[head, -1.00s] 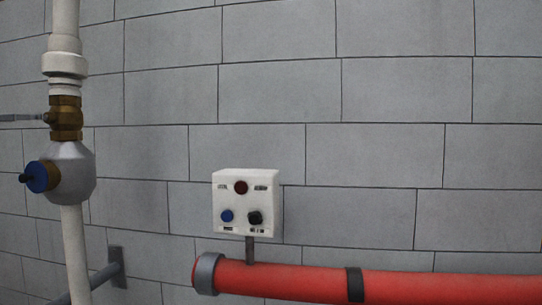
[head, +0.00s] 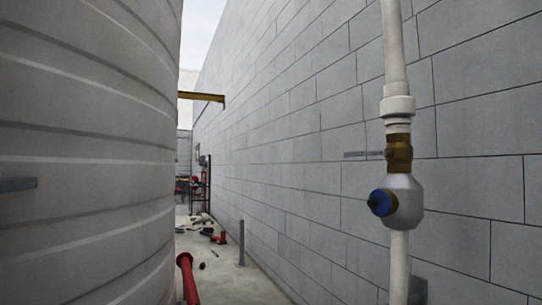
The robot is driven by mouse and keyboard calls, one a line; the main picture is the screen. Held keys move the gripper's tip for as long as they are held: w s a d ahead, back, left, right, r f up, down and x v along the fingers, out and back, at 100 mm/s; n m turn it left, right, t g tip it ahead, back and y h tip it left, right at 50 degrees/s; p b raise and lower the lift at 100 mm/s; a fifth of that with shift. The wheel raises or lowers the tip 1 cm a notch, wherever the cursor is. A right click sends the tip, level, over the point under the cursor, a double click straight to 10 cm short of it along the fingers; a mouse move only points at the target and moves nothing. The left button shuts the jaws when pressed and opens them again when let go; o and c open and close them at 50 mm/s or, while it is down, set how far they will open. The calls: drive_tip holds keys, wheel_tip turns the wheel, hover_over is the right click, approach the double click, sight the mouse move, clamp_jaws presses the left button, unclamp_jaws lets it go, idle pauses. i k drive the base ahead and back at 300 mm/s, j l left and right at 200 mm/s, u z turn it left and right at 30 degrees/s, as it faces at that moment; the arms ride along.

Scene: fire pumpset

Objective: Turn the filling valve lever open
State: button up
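The filling valve is on a white vertical pipe (head: 398,50) at the right of the head view. Its brass body (head: 398,153) carries a thin grey lever (head: 364,154) that points level to the left, across the pipe's line. Below the brass body is a grey rounded fitting (head: 404,200) with a blue round knob (head: 381,203) on its left side. My gripper does not show in the head view, and nothing touches the lever.
A large grey ribbed tank (head: 85,150) fills the left side. A grey block wall (head: 290,130) runs back on the right. Between them is a concrete passage with a red pipe (head: 187,278), a grey post (head: 241,243) and scattered items. A yellow beam (head: 205,97) juts out overhead.

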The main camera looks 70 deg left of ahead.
sight(357, 154)
drive_tip(key=u, duration=1.75)
